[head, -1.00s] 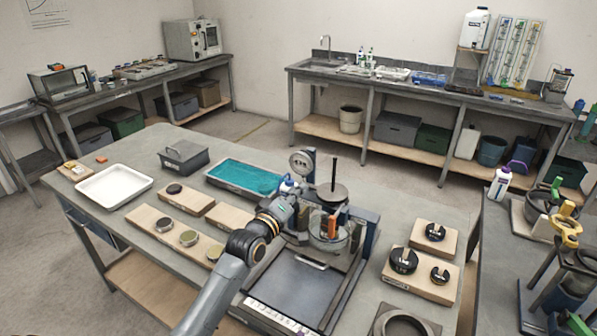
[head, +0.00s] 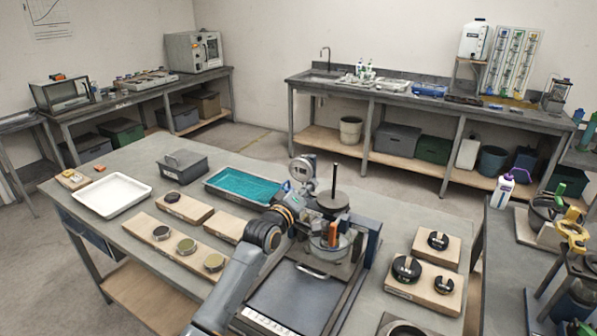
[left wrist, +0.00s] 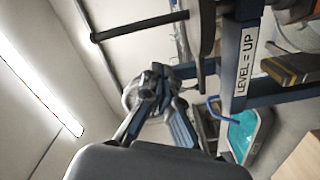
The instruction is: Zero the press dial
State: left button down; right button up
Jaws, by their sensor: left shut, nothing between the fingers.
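The press (head: 372,240) stands on the bench, with a blue frame, a black rod with a round dark weight (head: 333,200), and a clear bowl-like vessel (head: 330,245) beneath. Its round pale-faced dial (head: 302,168) is at the upper left of the press. My left gripper (head: 296,190) is close below the dial, shut and empty; contact cannot be told. In the left wrist view its fingers (left wrist: 152,92) are together, beside the blue frame with the "LEVEL = UP" label (left wrist: 246,58). The dial's reading is too small to tell. My right gripper is not in view.
Wooden blocks with round pieces stand left and right of the press, including a right-hand block (head: 448,300). A dark plate (head: 300,290) lies in front.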

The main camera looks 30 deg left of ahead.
pick_arm(q)
jog(key=shift+a+r, duration=0.25)
jog(key=shift+r, duration=0.05)
dwell(0.6)
jog(key=shift+d+f+p, duration=0.1)
jog(key=shift+d+p, duration=0.05)
jog(key=shift+p, duration=0.2)
jog(key=s+p, duration=0.4)
jog(key=s, duration=0.2)
jog(key=shift+d+f, duration=0.15)
jog(key=shift+f, duration=0.05)
dwell(0.4)
